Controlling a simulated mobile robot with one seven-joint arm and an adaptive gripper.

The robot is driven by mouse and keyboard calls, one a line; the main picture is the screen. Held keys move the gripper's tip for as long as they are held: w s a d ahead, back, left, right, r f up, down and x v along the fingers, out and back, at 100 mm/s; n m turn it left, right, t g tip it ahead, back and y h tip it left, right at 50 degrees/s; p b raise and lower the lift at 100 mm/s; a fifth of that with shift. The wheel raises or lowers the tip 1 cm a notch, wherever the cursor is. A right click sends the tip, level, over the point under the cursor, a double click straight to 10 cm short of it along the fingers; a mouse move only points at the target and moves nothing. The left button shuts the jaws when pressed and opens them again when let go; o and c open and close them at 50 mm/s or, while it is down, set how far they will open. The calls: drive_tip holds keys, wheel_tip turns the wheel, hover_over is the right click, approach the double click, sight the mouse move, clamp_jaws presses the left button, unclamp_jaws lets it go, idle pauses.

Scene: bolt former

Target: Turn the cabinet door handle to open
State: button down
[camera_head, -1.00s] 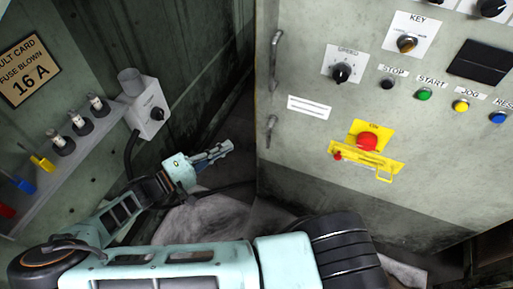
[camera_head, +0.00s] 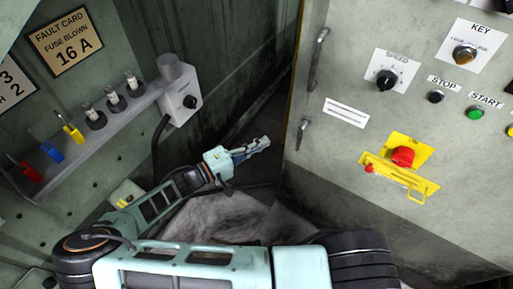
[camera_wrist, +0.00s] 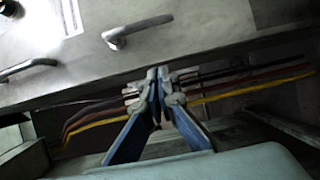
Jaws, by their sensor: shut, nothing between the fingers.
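The cabinet door (camera_head: 345,160) is a grey-green panel at the right in the head view. Near its left edge is a small metal lever handle (camera_head: 303,133), with a long bar handle (camera_head: 318,58) above it. The door looks closed. In the wrist view, a lever handle (camera_wrist: 137,31) lies above the fingertips, and part of another handle (camera_wrist: 28,68) shows at left. My gripper (camera_head: 267,143) is shut and empty, left of the small lever in the head view and apart from it. Its blue fingers (camera_wrist: 158,73) meet at the tips in the wrist view.
A shelf (camera_head: 90,138) with fuses and coloured plugs, and a grey switch box (camera_head: 180,103), stand at the left. A red emergency button (camera_head: 403,156) on yellow sits on the door. Red, yellow and dark cables (camera_wrist: 230,90) run behind the fingers in the wrist view.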

sight(301, 136)
drive_tip(key=b+x, duration=0.1)
drive_tip(key=x, duration=0.5)
drive_tip(key=shift+s+f, duration=0.1)
drive_tip(key=shift+s+d+b, duration=0.15)
drive_tip(key=shift+s+d, duration=0.4)
drive_tip(key=shift+s, duration=0.2)
drive_tip(key=shift+s+d+b, duration=0.15)
drive_tip(key=shift+s+d, duration=0.45)
drive_tip(key=shift+s, duration=0.15)
